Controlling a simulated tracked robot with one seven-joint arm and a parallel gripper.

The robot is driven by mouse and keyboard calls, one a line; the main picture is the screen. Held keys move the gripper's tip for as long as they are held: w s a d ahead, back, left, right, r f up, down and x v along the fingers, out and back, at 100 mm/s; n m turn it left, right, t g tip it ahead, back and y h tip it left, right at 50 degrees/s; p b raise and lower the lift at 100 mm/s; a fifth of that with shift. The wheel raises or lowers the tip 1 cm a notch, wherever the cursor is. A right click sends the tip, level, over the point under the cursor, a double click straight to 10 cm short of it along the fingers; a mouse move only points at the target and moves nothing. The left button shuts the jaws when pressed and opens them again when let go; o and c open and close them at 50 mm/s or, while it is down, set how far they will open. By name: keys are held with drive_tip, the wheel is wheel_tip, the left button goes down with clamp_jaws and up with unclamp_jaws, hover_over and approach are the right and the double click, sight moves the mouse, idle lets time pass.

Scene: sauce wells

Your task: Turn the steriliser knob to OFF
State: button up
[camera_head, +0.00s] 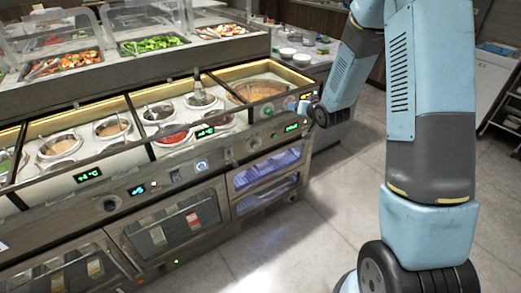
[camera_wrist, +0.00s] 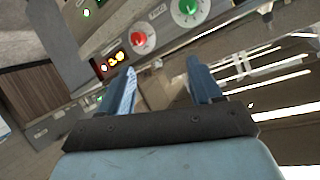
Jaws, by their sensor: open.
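My gripper (camera_wrist: 161,67) is open and empty in the wrist view, its two blue fingers apart. A control strip lies beyond the fingertips, with a red knob (camera_wrist: 139,39) and a green knob (camera_wrist: 190,8) on pale plates. The fingers appear apart from both knobs. I cannot read the plates' labels, so I cannot tell which knob is the steriliser's. In the head view the green knob (camera_head: 267,111) is at the counter's right end. The end of my arm is beside that corner, and my fingers cannot be made out there. A blue-lit cabinet (camera_head: 265,171) is below.
An orange-lit display (camera_wrist: 112,60) is beside the red knob. The counter front (camera_head: 150,187) carries other dials and green displays, including a dark knob (camera_head: 110,204). Sauce wells (camera_head: 60,146) and salad trays (camera_head: 152,44) are above. The floor (camera_head: 330,215) in front is clear.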

drive_tip(key=a+f+y, duration=0.3)
drive_tip(key=a+f, duration=0.1)
drive_tip(key=f, duration=0.8)
drive_tip(key=m+t+y, duration=0.2)
drive_tip(key=y, duration=0.2)
approach(257, 147)
drive_tip(key=x, duration=0.8)
drive_tip(key=shift+w+a, duration=0.2)
drive_tip(key=shift+a, duration=0.1)
drive_tip(key=shift+c, duration=0.4)
